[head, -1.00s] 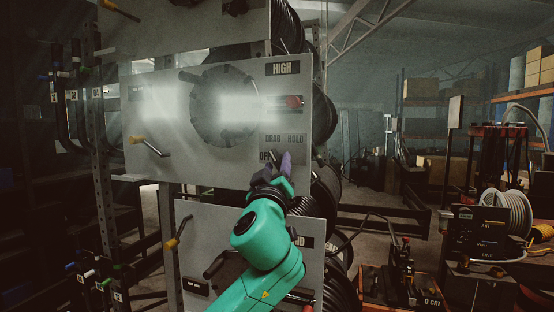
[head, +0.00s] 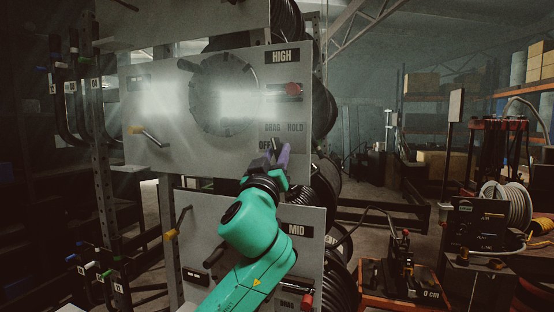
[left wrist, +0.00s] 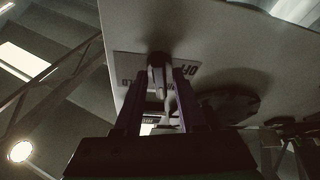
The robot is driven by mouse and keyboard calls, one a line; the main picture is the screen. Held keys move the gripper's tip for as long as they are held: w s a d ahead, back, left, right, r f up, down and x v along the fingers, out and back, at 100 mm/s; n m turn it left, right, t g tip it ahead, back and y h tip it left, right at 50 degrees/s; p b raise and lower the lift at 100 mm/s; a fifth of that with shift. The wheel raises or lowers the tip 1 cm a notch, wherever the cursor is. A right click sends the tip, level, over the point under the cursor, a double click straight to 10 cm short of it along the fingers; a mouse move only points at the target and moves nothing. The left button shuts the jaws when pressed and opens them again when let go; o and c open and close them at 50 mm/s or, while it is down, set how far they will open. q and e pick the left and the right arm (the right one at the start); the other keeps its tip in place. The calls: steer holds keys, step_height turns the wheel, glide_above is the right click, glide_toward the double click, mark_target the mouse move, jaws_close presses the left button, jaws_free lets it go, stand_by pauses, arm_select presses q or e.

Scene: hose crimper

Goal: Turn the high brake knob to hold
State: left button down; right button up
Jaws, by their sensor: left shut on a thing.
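The high brake knob (head: 277,145) is a small dark knob on the grey HIGH panel (head: 180,165), below the red handle. Its label plate reads OFF at the left, DRAG at the top and HOLD at the upper right. My left gripper (head: 279,154) is at the knob, its dark purple fingers pointing up toward the panel. In the left wrist view, the knob (left wrist: 157,60) sits between the tips of the two fingers, and the gripper is shut on it. The fingers partly hide the knob, so its exact setting is unclear. My right gripper is not in view.
A red handle (head: 291,89) sits above the knob, and a yellow-tipped crank (head: 148,136) juts out at the left. The MID panel (head: 297,213) is below, behind my left arm. Hose reels (head: 323,110) stand behind the panels' right edge.

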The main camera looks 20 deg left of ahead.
arm_select(q)
steer(key=m+h, duration=0.1)
steer(key=m, duration=0.1)
steer(key=shift+a+m+h, duration=0.1)
steer(key=shift+m+h, duration=0.2)
steer(key=m+h, duration=0.1)
steer(key=m, duration=0.1)
steer(key=shift+m+h+p, duration=0.3)
steer(key=shift+m+p, duration=0.05)
steer(key=shift+m, duration=0.05)
steer(key=m+h+p, duration=0.1)
steer(key=m, duration=0.2)
steer(key=shift+a+r+m+g+h+p, duration=0.1)
steer(key=shift+r+m+g+h+p, duration=0.05)
steer(key=shift+m+g+h+p, duration=0.55)
steer(key=shift+m+h+p, duration=0.85)
steer(key=shift+m, duration=1.05)
steer(key=shift+f, duration=0.2)
steer(key=c, duration=0.8)
jaws_free()
